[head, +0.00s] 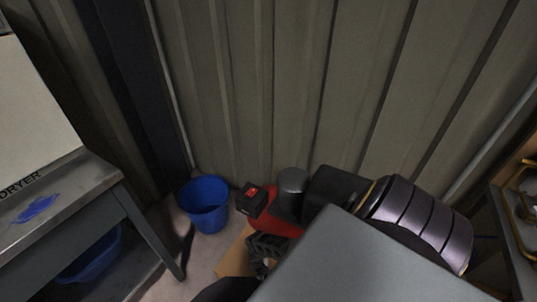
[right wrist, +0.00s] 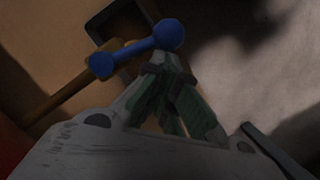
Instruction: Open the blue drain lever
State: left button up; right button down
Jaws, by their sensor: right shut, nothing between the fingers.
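The blue drain lever (right wrist: 137,53) shows in the right wrist view as a short bar with a round knob at each end. It lies slantwise across a brown pipe (right wrist: 62,97). My right gripper (right wrist: 158,60) has its green-grey fingers together and empty. The fingertips are close below the lever's bar, near its right knob; I cannot tell whether they touch it. In the head view my right gripper (head: 262,252) is low in the middle, pointing down beside a red object. The lever is hidden there. My left gripper is not in view.
The red object (head: 282,226) is close to my right gripper, over a tan surface (head: 235,260). A blue bucket (head: 203,204) stands on the floor to its left. A grey table (head: 75,190) with a dryer box (head: 30,120) is at left. A ribbed wall (head: 270,90) closes the back.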

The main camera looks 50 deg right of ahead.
jog(key=shift+r, duration=0.2)
dwell(0.6)
jog(key=v, duration=1.1)
jog(key=shift+r, duration=0.25)
dwell(0.6)
jog(key=shift+w, duration=0.15)
dwell(0.5)
